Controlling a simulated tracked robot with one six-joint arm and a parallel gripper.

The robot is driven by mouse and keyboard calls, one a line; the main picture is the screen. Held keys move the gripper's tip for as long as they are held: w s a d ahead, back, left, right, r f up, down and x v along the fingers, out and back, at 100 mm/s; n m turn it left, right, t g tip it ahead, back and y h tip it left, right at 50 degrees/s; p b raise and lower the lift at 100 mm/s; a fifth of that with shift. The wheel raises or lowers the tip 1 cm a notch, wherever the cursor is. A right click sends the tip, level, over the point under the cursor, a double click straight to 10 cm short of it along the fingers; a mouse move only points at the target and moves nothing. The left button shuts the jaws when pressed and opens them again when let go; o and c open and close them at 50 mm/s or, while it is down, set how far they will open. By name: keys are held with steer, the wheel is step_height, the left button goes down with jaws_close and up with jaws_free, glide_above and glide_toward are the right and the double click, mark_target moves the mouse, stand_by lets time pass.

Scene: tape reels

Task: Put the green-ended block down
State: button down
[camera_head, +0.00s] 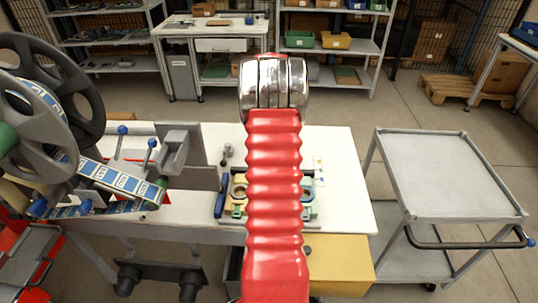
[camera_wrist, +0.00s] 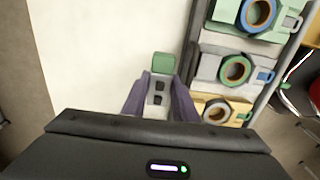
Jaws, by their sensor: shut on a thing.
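In the wrist view the green-ended block (camera_wrist: 162,64) has a green end and a grey body with dark square recesses. My gripper (camera_wrist: 161,92) has its two purple fingers shut on the grey body, one on each side. The green end points away from my wrist. The block shows over the pale table top, left of a grey rack of parts; I cannot tell whether it touches the table. In the head view my red arm hides the gripper and the block.
A machine with large reels (camera_head: 45,110) stands at left. A grey cart (camera_head: 440,175) stands right of the table.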

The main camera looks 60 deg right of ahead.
steer(key=shift+r, duration=1.4)
